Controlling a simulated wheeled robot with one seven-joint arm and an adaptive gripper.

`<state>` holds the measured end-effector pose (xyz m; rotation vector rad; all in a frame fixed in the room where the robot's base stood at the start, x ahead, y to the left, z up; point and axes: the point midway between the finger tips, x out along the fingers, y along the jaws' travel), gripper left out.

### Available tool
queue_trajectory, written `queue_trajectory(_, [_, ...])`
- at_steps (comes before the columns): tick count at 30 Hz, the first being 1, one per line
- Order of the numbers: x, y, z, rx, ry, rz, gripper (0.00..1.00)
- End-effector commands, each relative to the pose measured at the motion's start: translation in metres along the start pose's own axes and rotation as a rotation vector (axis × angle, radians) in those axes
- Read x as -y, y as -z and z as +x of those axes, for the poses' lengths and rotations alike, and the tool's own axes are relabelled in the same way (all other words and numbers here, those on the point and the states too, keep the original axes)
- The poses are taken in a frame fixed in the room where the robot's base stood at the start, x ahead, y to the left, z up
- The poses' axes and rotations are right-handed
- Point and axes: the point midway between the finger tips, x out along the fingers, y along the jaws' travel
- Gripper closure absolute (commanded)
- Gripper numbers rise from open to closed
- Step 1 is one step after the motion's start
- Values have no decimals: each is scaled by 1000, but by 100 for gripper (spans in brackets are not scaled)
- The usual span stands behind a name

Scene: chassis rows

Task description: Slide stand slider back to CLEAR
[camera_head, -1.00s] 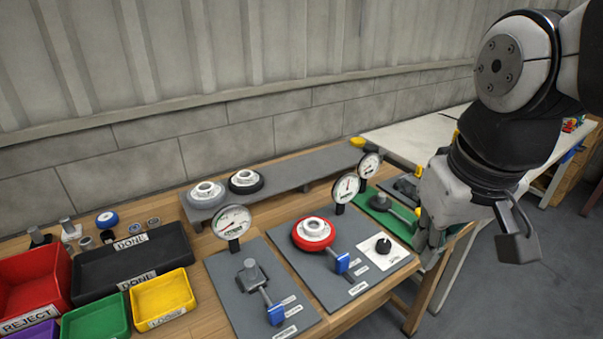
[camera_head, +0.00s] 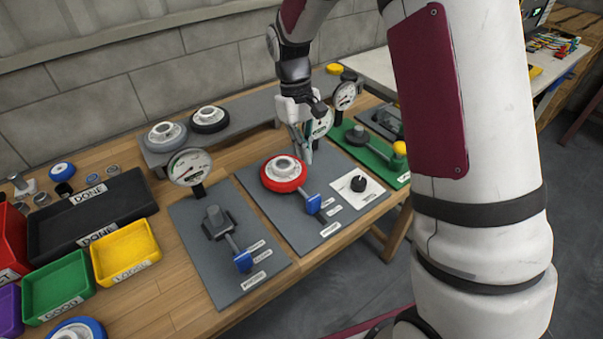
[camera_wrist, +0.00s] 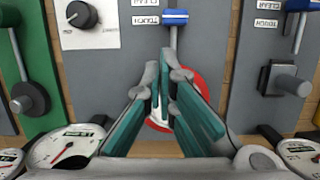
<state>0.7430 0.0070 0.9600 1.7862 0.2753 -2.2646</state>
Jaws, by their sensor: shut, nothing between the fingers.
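A grey test stand (camera_head: 258,205) carries a red-rimmed wheel with a white hub (camera_head: 283,173). Its slider has a blue knob (camera_head: 313,204) at the front, beside white labels (camera_head: 331,212) too small to read in the head view. In the wrist view the blue knob (camera_wrist: 175,17) is at the top, next to labels that appear upside down. My gripper (camera_head: 308,158) is shut and empty, above the back right of the red wheel and apart from the knob. In the wrist view its closed fingers (camera_wrist: 158,75) hide much of the red wheel (camera_wrist: 198,88).
A dial gauge (camera_head: 322,122) stands close behind my gripper. A black rotary knob (camera_head: 358,183) sits right of the slider. Another grey stand with a blue slider knob (camera_head: 243,262) is left, a green stand (camera_head: 372,150) right. Coloured trays fill the far left.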

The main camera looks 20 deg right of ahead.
Motion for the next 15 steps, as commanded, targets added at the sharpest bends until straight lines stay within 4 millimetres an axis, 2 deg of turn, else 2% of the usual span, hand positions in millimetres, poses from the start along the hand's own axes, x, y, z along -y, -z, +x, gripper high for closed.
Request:
queue_trajectory(8, [0, 4, 24, 14, 2, -6, 100])
queue_trajectory(15, [0, 3, 66, 15, 3, -6, 100])
